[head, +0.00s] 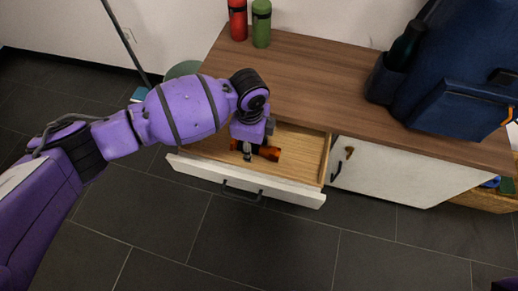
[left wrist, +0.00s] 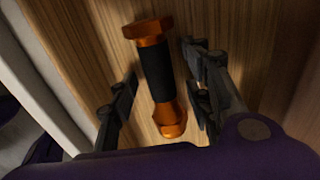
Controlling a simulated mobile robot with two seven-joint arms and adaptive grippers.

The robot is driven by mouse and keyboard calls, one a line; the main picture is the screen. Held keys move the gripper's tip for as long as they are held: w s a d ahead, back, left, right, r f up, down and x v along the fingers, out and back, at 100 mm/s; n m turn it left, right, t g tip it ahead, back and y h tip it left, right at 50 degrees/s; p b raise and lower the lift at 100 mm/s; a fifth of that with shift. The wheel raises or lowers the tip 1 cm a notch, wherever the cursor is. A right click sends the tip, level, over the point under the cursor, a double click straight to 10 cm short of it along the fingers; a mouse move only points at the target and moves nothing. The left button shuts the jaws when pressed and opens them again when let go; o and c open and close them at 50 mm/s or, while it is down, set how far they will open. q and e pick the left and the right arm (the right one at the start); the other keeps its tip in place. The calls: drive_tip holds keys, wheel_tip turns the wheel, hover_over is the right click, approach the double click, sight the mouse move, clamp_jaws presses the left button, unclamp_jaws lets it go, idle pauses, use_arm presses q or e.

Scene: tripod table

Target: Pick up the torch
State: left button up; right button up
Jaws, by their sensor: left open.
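The torch (left wrist: 158,75) is orange with a black grip and lies on the wooden floor of the open drawer (head: 314,160). In the head view its orange end (head: 269,153) shows beside my left gripper (head: 247,152), which hides much of the rest. In the left wrist view my left gripper (left wrist: 162,98) is open, with one finger on each side of the torch. A gap shows between the torch and each finger, so it is not gripped. My right gripper does not show.
The drawer's white front (head: 240,187) with a dark handle stands pulled out below the wooden top (head: 310,85). On the top are a red bottle (head: 238,20), a green bottle (head: 261,24) and a blue backpack (head: 450,70). A white cabinet door (head: 400,172) is to the right.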

use_arm(q)
drive_tip(key=shift+r, duration=0.1)
clamp_jaws()
